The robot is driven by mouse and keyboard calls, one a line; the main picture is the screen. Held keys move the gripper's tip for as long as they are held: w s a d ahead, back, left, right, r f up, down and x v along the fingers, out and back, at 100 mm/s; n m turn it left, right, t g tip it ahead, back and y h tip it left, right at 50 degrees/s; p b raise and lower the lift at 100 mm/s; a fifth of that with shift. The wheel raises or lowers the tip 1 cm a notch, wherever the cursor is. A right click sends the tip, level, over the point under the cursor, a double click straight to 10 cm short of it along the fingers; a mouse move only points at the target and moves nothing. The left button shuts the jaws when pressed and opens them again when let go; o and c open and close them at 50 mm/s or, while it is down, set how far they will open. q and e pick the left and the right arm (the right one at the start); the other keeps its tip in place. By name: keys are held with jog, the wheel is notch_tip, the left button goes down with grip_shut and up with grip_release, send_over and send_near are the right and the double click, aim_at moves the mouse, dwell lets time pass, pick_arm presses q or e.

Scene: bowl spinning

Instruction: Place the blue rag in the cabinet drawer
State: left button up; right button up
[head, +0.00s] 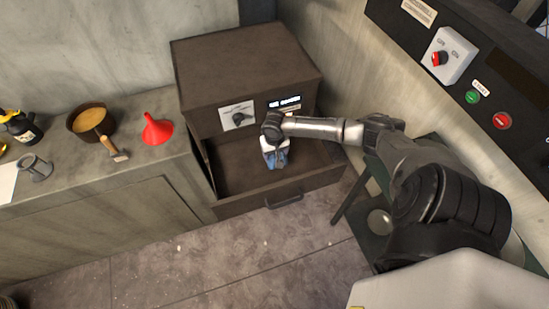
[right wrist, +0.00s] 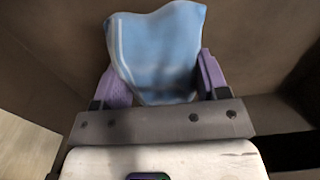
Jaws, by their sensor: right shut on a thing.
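The blue rag (head: 281,157) is between the fingers of my right gripper (head: 275,160), inside the outline of the open cabinet drawer (head: 232,209). In the right wrist view the rag (right wrist: 155,50) is pinched between the two purple fingers of the right gripper (right wrist: 160,85), with its upper edge spreading past them. The brown drawer walls surround it there. Whether the rag touches the drawer floor, I cannot tell. The drawer is pulled out from the dark brown cabinet (head: 245,65) and shows a bare floor. My left gripper is not in view.
Left of the cabinet, a grey counter (head: 120,190) holds a red funnel (head: 157,130), a brown pot (head: 90,118), a brush (head: 112,148) and a dark bottle (head: 22,128). A control panel (head: 465,75) with buttons is at the upper right. A dark green stand (head: 375,245) is below my right arm.

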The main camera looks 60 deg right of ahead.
aim_at(275, 157)
notch_tip(275, 157, down, 3)
jog(key=shift+f+b, duration=0.1)
jog(key=shift+b, duration=0.35)
jog(key=shift+f, duration=0.1)
jog(key=shift+f, duration=0.1)
jog(key=o, duration=0.9)
jog(key=shift+r, duration=0.45)
notch_tip(275, 157, up, 11)
jog(key=p, duration=0.3)
jog(key=shift+r, duration=0.2)
